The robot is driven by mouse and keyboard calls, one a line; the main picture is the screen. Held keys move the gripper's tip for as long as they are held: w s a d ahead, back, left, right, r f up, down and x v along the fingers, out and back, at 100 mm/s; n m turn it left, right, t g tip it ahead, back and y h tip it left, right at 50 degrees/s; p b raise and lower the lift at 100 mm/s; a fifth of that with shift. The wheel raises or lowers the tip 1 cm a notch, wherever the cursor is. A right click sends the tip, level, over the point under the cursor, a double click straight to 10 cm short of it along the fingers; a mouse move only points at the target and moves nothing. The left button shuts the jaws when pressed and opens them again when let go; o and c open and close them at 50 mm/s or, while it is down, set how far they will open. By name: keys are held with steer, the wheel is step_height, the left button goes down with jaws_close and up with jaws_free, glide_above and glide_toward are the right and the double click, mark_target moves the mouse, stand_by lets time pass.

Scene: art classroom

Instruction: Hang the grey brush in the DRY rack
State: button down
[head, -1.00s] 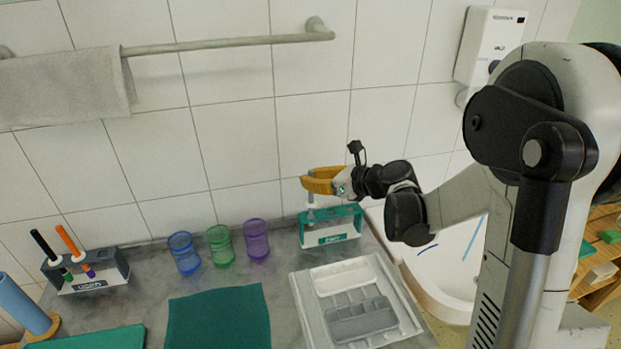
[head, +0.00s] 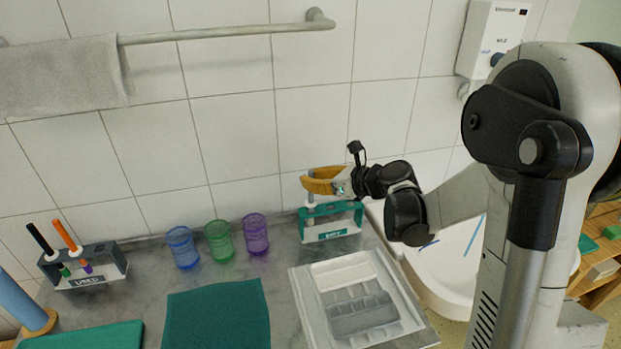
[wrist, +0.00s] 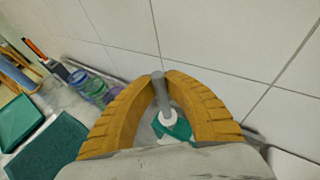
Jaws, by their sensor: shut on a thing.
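My gripper (head: 312,183) is shut on the grey brush (head: 311,204), holding it upright at the left end of the teal rack (head: 338,231). The rack's front label is small and looks like DRY. In the wrist view, the yellow fingers close around the grey handle (wrist: 159,92), with a white part below it. The teal rack (wrist: 183,130) shows beneath, partly hidden by the fingers. I cannot tell whether the brush rests in a slot or hangs just above it.
A grey rack (head: 88,272), apparently labelled USED, holds a black and an orange brush at left. Blue (head: 182,248), green (head: 219,241) and purple (head: 255,234) cups stand between the racks. A grey tray (head: 340,309) lies in front of the teal rack; the tiled wall is close behind.

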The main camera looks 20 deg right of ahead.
steer(key=shift+f+b, duration=0.85)
steer(key=shift+f, duration=0.25)
steer(key=c, duration=0.8)
jaws_free()
steer(key=shift+r, duration=0.1)
steer(key=shift+r+p, duration=3.05)
steer(key=shift+r, duration=0.95)
